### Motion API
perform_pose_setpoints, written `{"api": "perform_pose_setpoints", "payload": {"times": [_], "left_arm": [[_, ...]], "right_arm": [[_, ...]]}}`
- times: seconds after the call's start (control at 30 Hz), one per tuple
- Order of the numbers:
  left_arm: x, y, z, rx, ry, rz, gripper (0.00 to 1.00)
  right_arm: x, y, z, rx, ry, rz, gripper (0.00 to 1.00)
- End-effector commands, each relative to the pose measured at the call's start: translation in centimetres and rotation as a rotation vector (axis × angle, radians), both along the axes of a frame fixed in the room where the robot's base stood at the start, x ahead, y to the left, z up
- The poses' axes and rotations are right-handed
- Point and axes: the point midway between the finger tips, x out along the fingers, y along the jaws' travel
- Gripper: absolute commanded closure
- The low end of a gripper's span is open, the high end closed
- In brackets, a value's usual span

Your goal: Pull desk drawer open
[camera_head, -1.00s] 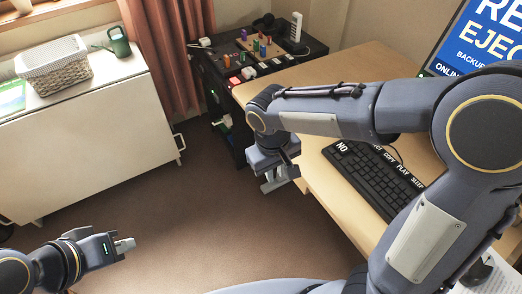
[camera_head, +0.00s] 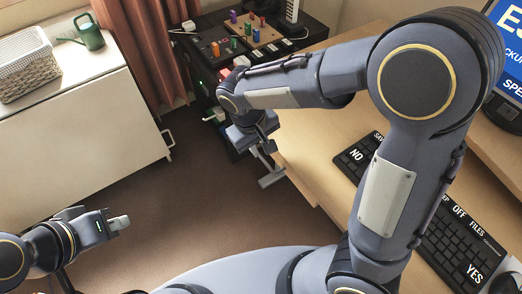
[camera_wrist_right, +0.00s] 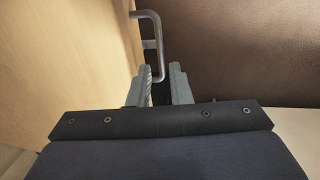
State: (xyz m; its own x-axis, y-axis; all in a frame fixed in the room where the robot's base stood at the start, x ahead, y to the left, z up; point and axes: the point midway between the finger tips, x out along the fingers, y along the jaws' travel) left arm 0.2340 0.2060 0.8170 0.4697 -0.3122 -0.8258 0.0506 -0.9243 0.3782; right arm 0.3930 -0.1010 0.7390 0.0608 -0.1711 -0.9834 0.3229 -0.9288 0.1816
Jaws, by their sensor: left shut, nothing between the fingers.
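The wooden desk (camera_head: 300,130) stands at the right in the head view. A wooden front, seemingly the drawer's (camera_wrist_right: 65,60), fills the left of the right wrist view. A grey metal bar handle (camera_wrist_right: 159,40) sticks out from it. My right gripper (camera_wrist_right: 162,84) is open, and the near end of the handle shows in line with the gap between its fingers. I cannot tell whether they touch it. In the head view my right gripper (camera_head: 270,172) is low beside the desk's left edge. My left gripper (camera_head: 120,223) is shut and empty over the floor at lower left.
A black keyboard (camera_head: 450,240) lies on the desk, partly behind my right arm. A monitor (camera_head: 508,55) is at upper right. A dark shelf unit (camera_head: 205,50) with small items stands beyond the desk. A white cabinet (camera_head: 80,120) stands at left. Brown floor (camera_head: 200,200) between is clear.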

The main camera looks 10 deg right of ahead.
Motion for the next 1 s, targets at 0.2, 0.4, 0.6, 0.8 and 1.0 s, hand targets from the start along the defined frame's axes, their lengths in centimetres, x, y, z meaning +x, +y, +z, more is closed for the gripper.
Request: {"api": "perform_pose_setpoints", "payload": {"times": [0.2, 0.4, 0.6, 0.8, 1.0], "left_arm": [[0.0, 0.0, -1.3, 0.0, 0.0, 0.0, 1.0], [0.0, 0.0, -1.6, 0.0, 0.001, 0.0, 1.0], [0.0, 0.0, -1.5, 0.0, 0.001, 0.0, 1.0], [0.0, 0.0, -1.5, 0.0, 0.0, 0.0, 1.0], [0.0, 0.0, -1.5, 0.0, 0.0, 0.0, 1.0]], "right_arm": [[0.2, -0.7, -3.8, -0.002, 0.002, -0.001, 0.82], [0.3, -0.9, -5.2, -0.002, 0.002, 0.0, 0.82], [0.3, -1.0, -5.3, 0.0, 0.001, 0.0, 0.82], [0.3, -1.0, -5.3, 0.0, 0.001, 0.0, 0.98], [0.3, -1.0, -5.3, 0.0, 0.0, 0.0, 1.0]]}}
